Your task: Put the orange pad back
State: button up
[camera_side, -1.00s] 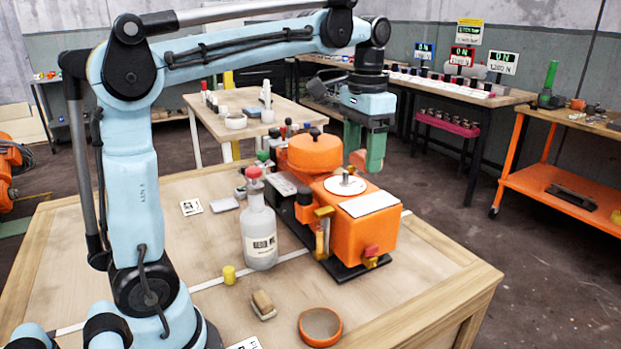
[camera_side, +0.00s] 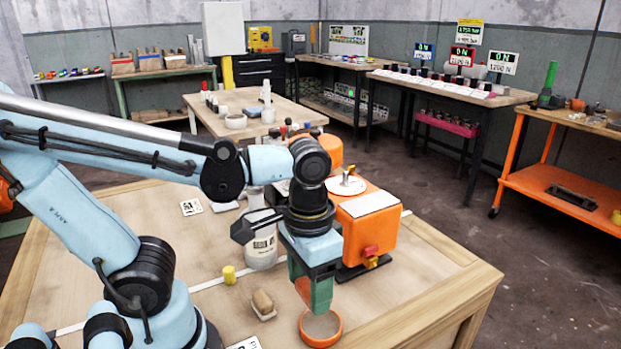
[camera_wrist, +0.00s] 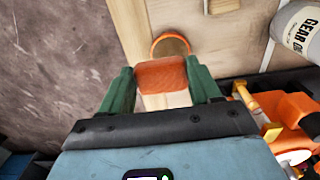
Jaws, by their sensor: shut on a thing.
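My gripper (camera_side: 314,290) points down at the front of the table, with its green fingers closed on the orange pad (camera_side: 302,288). In the wrist view the orange pad (camera_wrist: 161,75) sits between the two fingers. A round bowl with an orange rim (camera_side: 320,341) stands on the table just below my gripper. It also shows in the wrist view (camera_wrist: 157,40), beyond the pad and partly hidden by it. The pad appears above the bowl's near side, apart from it.
The orange machine (camera_side: 369,225) stands behind my gripper, its rear part hidden by my arm. A labelled bottle (camera_side: 262,238), a yellow cylinder (camera_side: 229,274) and a small tan block (camera_side: 263,303) stand to the left. The table's right front corner (camera_side: 450,293) is clear.

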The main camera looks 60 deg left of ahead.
jog(key=w+a+f, duration=0.1)
jog(key=a+f, duration=0.1)
jog(key=a, duration=0.1)
jog(key=w+a+f, duration=0.1)
jog(key=a+f, duration=0.1)
jog(key=a, duration=0.2)
jog(key=w+a+f, duration=0.1)
jog(key=a+f, duration=0.2)
jog(key=a, duration=0.1)
jog(key=shift+w, duration=0.3)
jog(key=shift+f, duration=2.05)
jog(key=shift+f, duration=0.15)
jog(key=o, duration=1.1)
jog(key=shift+r, duration=0.2)
jog(key=shift+r, duration=5.9)
jog(key=shift+w+d+r+t, duration=0.2)
jog(key=shift+w+d+t, duration=0.6)
jog(key=shift+t, duration=0.4)
jog(key=shift+w+d+r+t, duration=0.2)
jog(key=shift+w+d+t, duration=0.35)
jog(key=shift+d+t, duration=0.55)
jog(key=shift+w+d+r+t, duration=0.2)
jog(key=shift+w+d+t, duration=0.55)
jog(key=shift+t, duration=0.55)
